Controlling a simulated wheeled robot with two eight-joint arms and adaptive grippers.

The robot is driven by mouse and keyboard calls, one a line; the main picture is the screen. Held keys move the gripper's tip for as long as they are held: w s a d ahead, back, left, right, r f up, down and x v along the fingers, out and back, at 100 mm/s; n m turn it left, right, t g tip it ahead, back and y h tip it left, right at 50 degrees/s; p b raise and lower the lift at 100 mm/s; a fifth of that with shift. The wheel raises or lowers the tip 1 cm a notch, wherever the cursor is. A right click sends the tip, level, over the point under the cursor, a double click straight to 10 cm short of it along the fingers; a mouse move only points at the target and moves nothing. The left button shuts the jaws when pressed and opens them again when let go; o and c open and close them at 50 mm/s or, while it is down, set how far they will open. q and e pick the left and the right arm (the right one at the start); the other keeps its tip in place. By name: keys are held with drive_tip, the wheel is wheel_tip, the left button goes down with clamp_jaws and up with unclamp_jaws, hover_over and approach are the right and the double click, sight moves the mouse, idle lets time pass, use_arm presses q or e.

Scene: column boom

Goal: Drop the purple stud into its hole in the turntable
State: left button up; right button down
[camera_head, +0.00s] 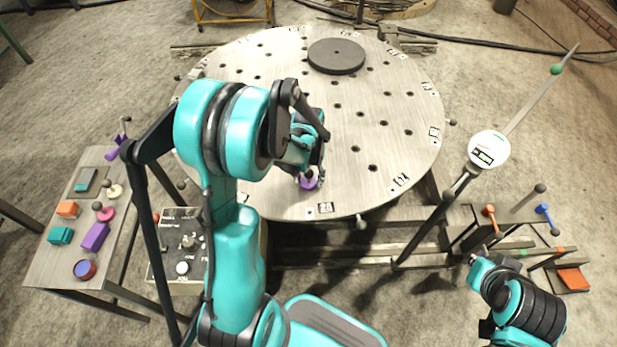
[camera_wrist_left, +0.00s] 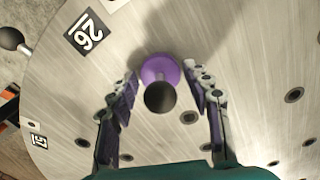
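The purple stud (camera_head: 309,184) is at the near edge of the round grey turntable (camera_head: 400,110), close to the label 26. In the left wrist view its purple flange (camera_wrist_left: 160,66) lies against the plate, with a dark ball knob (camera_wrist_left: 160,97) above it. Whether its pin sits in a hole is hidden. My left gripper (camera_head: 311,178) is over the stud. In the left wrist view its fingers (camera_wrist_left: 162,72) stand open on either side, with a visible gap to the flange and knob. My right gripper (camera_head: 477,260) is low at the right, away from the turntable; its fingers are too small to read.
A side table (camera_head: 55,262) at left holds several coloured pieces. A control box (camera_head: 182,270) stands beside it. A dark disc (camera_head: 336,56) lies on the turntable's far side. A pole with a round white gauge (camera_head: 489,149) rises at right. Open holes dot the plate.

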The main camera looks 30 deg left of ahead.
use_arm(q)
drive_tip(key=shift+r, duration=0.15)
drive_tip(key=shift+r+p, duration=2.85)
drive_tip(key=shift+r, duration=0.8)
drive_tip(key=o, duration=0.6)
drive_tip(key=shift+c, duration=0.2)
